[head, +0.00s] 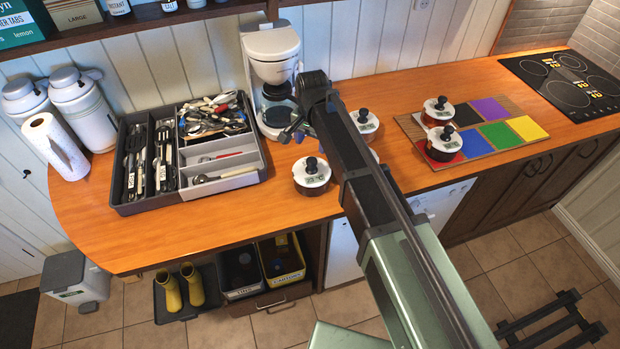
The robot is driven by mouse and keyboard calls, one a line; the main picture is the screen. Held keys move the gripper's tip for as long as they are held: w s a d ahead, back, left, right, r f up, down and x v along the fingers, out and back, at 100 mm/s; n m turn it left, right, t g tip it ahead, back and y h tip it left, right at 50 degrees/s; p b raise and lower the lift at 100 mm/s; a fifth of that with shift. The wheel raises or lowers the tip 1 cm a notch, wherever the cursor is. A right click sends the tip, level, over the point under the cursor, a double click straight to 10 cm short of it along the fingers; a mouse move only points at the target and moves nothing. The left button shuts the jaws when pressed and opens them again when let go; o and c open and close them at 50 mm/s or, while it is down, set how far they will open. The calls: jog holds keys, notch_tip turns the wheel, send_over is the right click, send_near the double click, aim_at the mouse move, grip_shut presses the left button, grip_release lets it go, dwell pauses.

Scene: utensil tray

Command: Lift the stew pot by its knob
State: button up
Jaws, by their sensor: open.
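Several small pots with white lids and black knobs stand on the wooden counter. One pot (312,178) stands in front of the coffee maker, with a small display on its lid. Another pot (365,122) is behind my arm, and a further one (374,155) is mostly hidden by the arm. I cannot tell which is the stew pot. My gripper (291,134) is open and empty, in front of the coffee maker, above and behind the nearest pot, apart from its knob.
A grey utensil tray (118,200) full of cutlery lies to the left. The coffee maker (270,45) stands behind my gripper. A board with coloured squares (511,104) and a black hob (568,80) are to the right. The counter front-left of the nearest pot is clear.

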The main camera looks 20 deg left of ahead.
aim_at(312, 160)
notch_tip(312, 160, down, 10)
jog(key=b, duration=0.9)
jog(key=shift+f, duration=0.15)
jog(key=shift+r, duration=0.25)
grip_shut()
